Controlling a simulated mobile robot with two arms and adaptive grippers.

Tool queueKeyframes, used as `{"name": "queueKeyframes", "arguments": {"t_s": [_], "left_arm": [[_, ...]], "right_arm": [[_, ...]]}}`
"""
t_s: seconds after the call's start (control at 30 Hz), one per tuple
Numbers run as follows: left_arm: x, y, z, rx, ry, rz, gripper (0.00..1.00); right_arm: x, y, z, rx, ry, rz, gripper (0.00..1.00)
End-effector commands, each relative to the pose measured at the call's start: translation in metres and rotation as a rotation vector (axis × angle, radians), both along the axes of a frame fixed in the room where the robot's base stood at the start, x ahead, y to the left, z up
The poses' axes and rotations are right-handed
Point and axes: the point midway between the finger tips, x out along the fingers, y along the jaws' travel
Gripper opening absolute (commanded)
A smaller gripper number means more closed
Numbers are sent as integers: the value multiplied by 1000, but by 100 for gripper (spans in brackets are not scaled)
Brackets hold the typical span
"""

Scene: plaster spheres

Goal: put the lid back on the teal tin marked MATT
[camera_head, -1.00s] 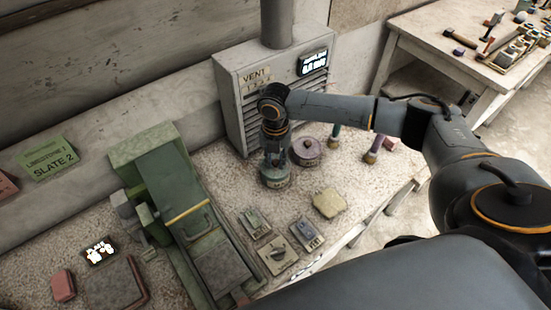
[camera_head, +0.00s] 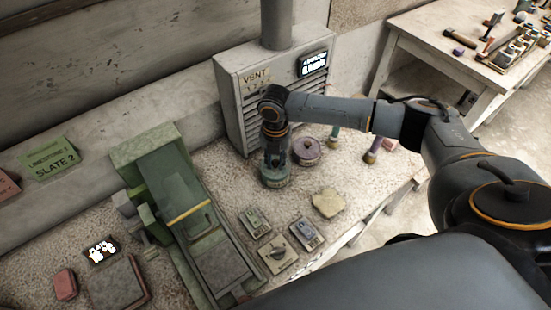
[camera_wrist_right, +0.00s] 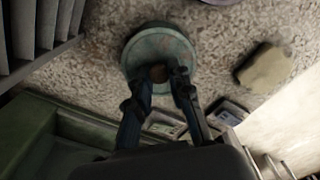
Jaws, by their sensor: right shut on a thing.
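The teal tin (camera_head: 276,181) stands upright on the speckled bench in front of the vent box. My right gripper (camera_head: 277,160) points down over it. In the right wrist view, its fingers (camera_wrist_right: 161,75) are shut on the dark knob at the middle of the round teal lid (camera_wrist_right: 152,48). The lid is at the top of the tin; I cannot tell whether it is fully seated. The fingers hide part of the lid, and the tin's marking is too small to read. My left gripper does not show.
A purple lidded tin (camera_head: 307,152) stands close to the right of the teal one. The grey vent box (camera_head: 275,90) is just behind. A green machine (camera_head: 180,205) lies to the left. Small control boxes (camera_head: 279,252) and a yellowish slab (camera_head: 327,202) lie in front.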

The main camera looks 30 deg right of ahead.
Motion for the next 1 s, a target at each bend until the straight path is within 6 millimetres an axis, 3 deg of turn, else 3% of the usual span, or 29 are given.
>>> {"name": "queueKeyframes", "arguments": {"t_s": [1.0], "left_arm": [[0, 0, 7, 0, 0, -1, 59]], "right_arm": [[0, 0, -1, 1, 1, 0, 0]]}}
